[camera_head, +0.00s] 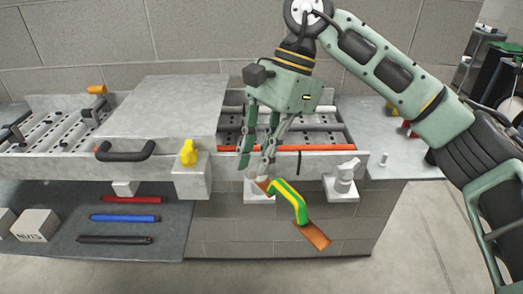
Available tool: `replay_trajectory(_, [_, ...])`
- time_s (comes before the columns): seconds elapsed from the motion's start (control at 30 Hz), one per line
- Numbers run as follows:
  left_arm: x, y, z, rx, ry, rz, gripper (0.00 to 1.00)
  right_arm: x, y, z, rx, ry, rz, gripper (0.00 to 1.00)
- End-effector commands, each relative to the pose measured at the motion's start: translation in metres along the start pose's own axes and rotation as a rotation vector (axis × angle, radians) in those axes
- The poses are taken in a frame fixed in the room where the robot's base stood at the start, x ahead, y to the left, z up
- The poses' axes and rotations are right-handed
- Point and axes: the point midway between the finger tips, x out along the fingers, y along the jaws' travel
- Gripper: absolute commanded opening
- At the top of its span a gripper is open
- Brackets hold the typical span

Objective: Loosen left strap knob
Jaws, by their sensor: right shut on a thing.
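The left strap knob (252,173) is pale and mostly hidden by the fingers of my right gripper (257,165). The gripper points down in front of the frame and is shut on the knob. A green and yellow strap (289,202) with copper-coloured ends hangs slantwise down to the right from just below the fingertips. Its upper end is at the left white bracket (257,198); its lower end (315,237) hangs free. The right strap knob (347,170) stands on a second white bracket (341,192), apart from the strap. My left gripper is not in view.
A grey cover (164,105) with a black handle (125,152) lies over the roller frame. A yellow knob (188,152) is at its front right. Red, blue and black bars (125,218) and a box marked NUTS (36,224) lie on the lower left shelf. The floor at front is clear.

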Motion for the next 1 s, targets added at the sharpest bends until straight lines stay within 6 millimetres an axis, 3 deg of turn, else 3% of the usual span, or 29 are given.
replay_trajectory(0.4, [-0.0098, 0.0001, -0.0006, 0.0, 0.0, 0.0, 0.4, -0.0021, -0.0017, 0.0011, -0.179, -0.001, 0.07, 0.0])
replay_trajectory(0.97, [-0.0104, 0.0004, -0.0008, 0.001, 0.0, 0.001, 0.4, -0.0019, -0.0017, 0.001, -0.208, 0.001, 0.079, 0.0])
replay_trajectory(1.0, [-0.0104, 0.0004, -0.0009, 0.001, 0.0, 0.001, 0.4, -0.0019, -0.0017, 0.001, -0.208, 0.001, 0.079, 0.13])
